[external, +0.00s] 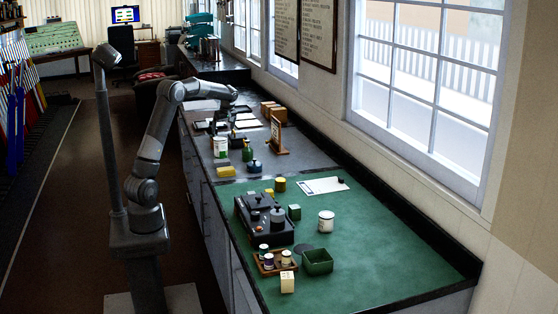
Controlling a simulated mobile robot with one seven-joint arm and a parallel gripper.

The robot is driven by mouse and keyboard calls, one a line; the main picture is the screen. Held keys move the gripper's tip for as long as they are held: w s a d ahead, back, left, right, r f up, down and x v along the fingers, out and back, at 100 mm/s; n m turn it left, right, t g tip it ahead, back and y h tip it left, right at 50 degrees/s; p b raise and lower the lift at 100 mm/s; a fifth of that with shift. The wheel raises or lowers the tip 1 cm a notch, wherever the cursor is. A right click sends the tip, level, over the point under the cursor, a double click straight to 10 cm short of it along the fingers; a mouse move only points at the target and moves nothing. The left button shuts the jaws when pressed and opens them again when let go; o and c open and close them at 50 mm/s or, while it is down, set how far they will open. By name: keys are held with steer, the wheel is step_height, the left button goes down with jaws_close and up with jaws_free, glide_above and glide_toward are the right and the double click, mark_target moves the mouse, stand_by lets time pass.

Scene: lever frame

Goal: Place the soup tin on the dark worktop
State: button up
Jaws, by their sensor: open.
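A small pale cylinder with a coloured label, which looks like the soup tin (220,148), stands upright on the dark worktop (286,167), near its left edge. Its label is too small to read. My gripper (232,127) is open, above the dark worktop, just behind and slightly right of this tin in the picture. It seems apart from the tin, though the gap is hard to judge. The fingers are small and dark here, and I cannot make out anything between them.
A green bottle (247,151), a blue pot (254,166), a yellow block (226,171) and a wooden sign (277,136) stand close by. Brown boxes (273,112) are behind.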

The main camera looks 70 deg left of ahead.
steer(key=s+d+r+m+t, duration=0.1)
steer(key=s+d+r+m, duration=0.15)
steer(key=d, duration=0.65)
steer(key=s+d+r+m+t+h, duration=0.1)
steer(key=d+r+m+t, duration=0.2)
steer(key=d, duration=0.6)
steer(key=s+d+r+m, duration=0.1)
steer(key=d+r+m, duration=0.3)
steer(key=d, duration=0.5)
steer(key=s+d+f+m+t+h, duration=0.1)
steer(key=s+d+f+m, duration=0.2)
steer(key=s+d+m, duration=0.3)
steer(key=s+d+f+m+t+h, duration=0.2)
steer(key=s+d+m, duration=0.4)
steer(key=s+d, duration=0.4)
steer(key=shift+d+f, duration=0.4)
steer(key=shift+d, duration=0.75)
